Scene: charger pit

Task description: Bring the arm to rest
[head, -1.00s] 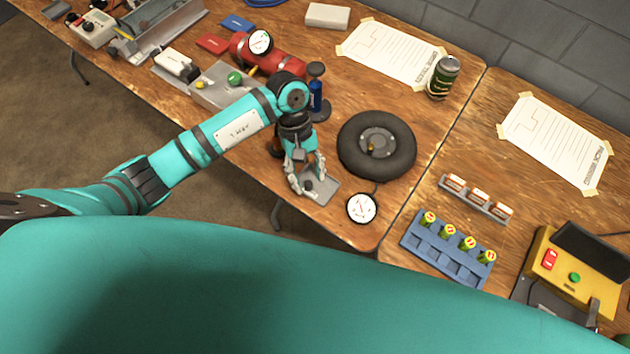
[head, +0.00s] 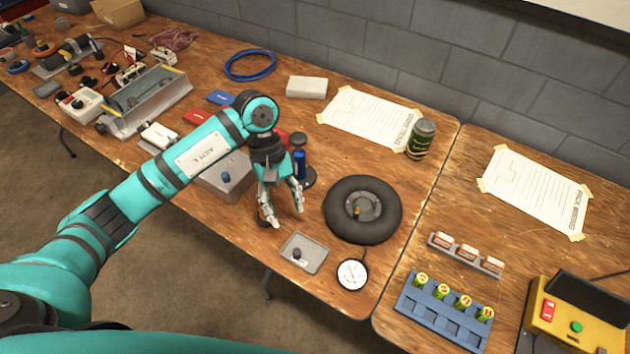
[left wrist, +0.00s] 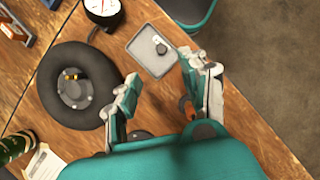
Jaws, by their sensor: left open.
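My left gripper (head: 288,215) is open and empty above the table, with its fingers pointing down. It is behind and to the left of a small grey tray (head: 317,246) in the head view, clear of it. A small dark cap (head: 297,254) lies in the tray. In the left wrist view the two spread fingers (left wrist: 157,72) have nothing between them, and the tray (left wrist: 148,62) shows beyond their tips. My left arm reaches in from the left and hides part of a grey box (head: 232,184) and a red cylinder. My right gripper is not in view.
A black tyre (head: 340,224) lies right of the gripper, with a round gauge (head: 352,275) in front. A blue pump (head: 300,162) stands close behind the gripper. A green can (head: 421,139), a blue rack (head: 420,307) and a yellow device (head: 562,313) stand farther right.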

